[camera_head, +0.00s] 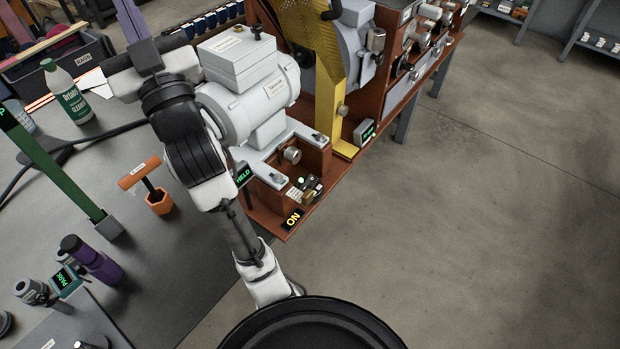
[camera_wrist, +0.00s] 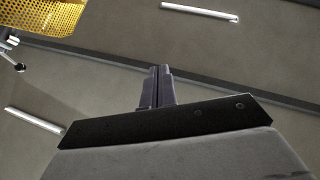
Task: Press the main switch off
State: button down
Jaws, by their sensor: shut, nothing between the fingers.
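The main switch (camera_head: 309,188) is a small dark block with a pale-green spot, low on the front of the red-brown machine base in the head view. A black plate reading ON in yellow (camera_head: 292,218) is just below it. My gripper (camera_head: 126,8) is raised at the upper left, far from the switch, its purple-grey fingers pointing up. In the wrist view the fingers (camera_wrist: 158,74) are together and empty, against the ceiling. The switch does not show in the wrist view.
A grey motor housing (camera_head: 255,105) stands beside my arm, behind the switch. A green HELD display (camera_head: 243,174) is left of the switch. Open floor lies right.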

jog(key=w+d+f+m+h, duration=0.2)
jog(key=w+d+f+h, duration=0.1)
jog(key=w+d+f, duration=0.1)
jog(key=w+d+f+m+g+h, duration=0.1)
jog(key=w+d+f+h, duration=0.3)
jog(key=d, duration=0.1)
jog(key=w+d+f+m+h, duration=0.2)
jog(key=w+d+f+h, duration=0.2)
jog(key=d, duration=0.1)
jog(key=shift+w+d+f+m, duration=0.1)
jog(key=shift+w+f+m, duration=0.1)
jog(key=shift+w+m, duration=0.1)
jog(key=d+f+n+g+h, duration=0.1)
jog(key=d+f+n+g, duration=0.1)
jog(key=d+f+g, duration=1.05)
jog(key=s+d+f+n+g+y, duration=0.1)
jog(key=s+d+f+n+y, duration=0.1)
jog(key=s+f+n, duration=0.5)
notch_tip(320, 180, down, 4)
jog(key=shift+s+f+y+b, duration=0.2)
jog(key=shift+s+y+b, duration=0.15)
jog(key=shift+s+y, duration=0.2)
jog(key=shift+w, duration=0.1)
